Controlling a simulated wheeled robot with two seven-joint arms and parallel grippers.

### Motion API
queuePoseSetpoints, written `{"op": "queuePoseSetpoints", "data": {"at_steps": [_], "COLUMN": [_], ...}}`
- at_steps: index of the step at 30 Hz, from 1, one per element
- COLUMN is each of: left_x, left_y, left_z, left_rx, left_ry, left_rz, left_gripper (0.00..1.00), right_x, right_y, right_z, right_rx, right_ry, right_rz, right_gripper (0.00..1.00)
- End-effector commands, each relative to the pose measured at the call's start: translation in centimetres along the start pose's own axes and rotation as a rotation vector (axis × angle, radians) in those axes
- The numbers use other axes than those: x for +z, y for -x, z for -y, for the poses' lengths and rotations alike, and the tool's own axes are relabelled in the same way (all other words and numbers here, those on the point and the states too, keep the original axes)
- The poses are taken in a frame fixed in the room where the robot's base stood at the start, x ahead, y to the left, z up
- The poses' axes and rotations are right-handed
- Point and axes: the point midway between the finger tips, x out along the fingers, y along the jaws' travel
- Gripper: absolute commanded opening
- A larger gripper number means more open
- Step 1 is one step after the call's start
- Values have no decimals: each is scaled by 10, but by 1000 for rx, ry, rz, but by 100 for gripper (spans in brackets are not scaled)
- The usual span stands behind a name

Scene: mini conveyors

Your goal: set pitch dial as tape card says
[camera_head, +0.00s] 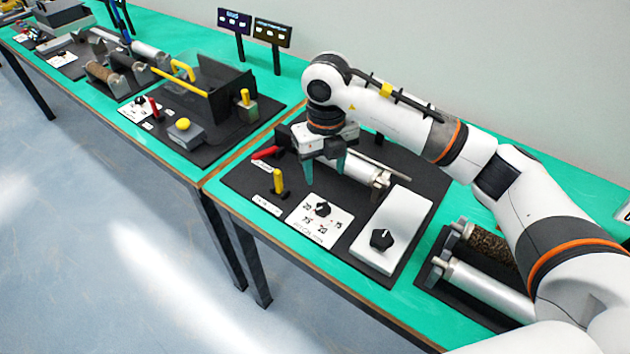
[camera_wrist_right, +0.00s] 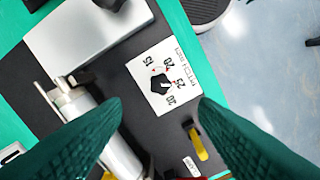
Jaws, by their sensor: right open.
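The pitch dial (camera_head: 322,209) is a black knob on a white square plate (camera_head: 316,234) printed with numbers, on a dark board. In the right wrist view the dial (camera_wrist_right: 158,83) lies just beyond my fingertips, its plate (camera_wrist_right: 178,58) marked with 15, 20, 25 and 30; I cannot tell surely which number it points at. My right gripper (camera_head: 323,169) is open and empty, above the board behind the dial plate; its teal fingers (camera_wrist_right: 160,106) show apart in the wrist view. I cannot make out a tape card. My left gripper is not in view.
A yellow lever (camera_head: 278,182) and a red lever (camera_head: 266,152) stand left of the dial. A white box with another black knob (camera_head: 381,239) is at its right. A metal roller (camera_head: 355,170) lies behind. Two small screens (camera_head: 272,32) stand at the back.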

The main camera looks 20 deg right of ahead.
Motion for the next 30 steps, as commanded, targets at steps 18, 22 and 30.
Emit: {"op": "queuePoseSetpoints", "data": {"at_steps": [18, 22, 30], "left_x": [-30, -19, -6], "left_y": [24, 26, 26], "left_z": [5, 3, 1], "left_rx": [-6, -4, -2], "left_ry": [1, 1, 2], "left_rz": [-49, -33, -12], "left_gripper": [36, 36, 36], "right_x": [1, 1, 0], "right_y": [-92, -109, -120], "right_z": [1, 1, 1], "right_rx": [-2, -2, -2], "right_ry": [0, 1, 2], "right_rz": [4, 2, -1], "right_gripper": [54, 54, 54]}}
